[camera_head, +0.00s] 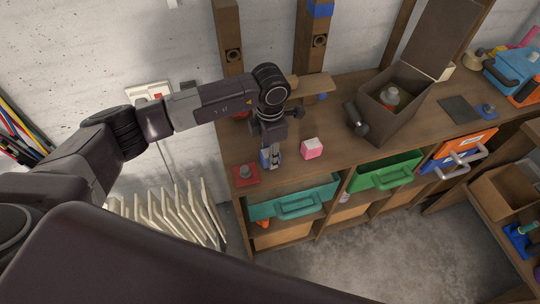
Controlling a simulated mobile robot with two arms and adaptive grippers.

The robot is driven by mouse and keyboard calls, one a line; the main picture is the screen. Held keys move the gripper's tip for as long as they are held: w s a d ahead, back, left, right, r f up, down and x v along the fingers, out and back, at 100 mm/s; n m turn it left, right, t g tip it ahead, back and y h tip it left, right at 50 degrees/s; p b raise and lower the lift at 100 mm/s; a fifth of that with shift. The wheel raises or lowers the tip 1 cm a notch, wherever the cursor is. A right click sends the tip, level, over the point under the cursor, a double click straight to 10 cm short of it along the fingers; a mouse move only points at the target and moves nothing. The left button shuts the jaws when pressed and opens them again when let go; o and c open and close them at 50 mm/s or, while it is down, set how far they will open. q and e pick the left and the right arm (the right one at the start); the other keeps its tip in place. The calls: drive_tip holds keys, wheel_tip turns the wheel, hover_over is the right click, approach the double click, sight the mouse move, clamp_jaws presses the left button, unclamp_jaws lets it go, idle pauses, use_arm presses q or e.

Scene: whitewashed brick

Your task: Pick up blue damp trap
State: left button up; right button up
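My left gripper (271,157) points down over the front left part of the wooden workbench (330,168). A small blue thing (264,156), perhaps the blue damp trap, shows right at its fingers and is partly hidden by them. I cannot tell whether the fingers are closed on it or only around it. My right gripper is not in view.
A pink and white cube (312,148) sits just right of the gripper, and a red piece with a grey knob (246,174) to its left. An open brown box (393,112) stands further right. Teal (292,200) and green (386,172) drawers are below.

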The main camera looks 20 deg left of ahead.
use_arm(q)
drive_tip(key=c, duration=0.6)
drive_tip(key=shift+r, duration=0.15)
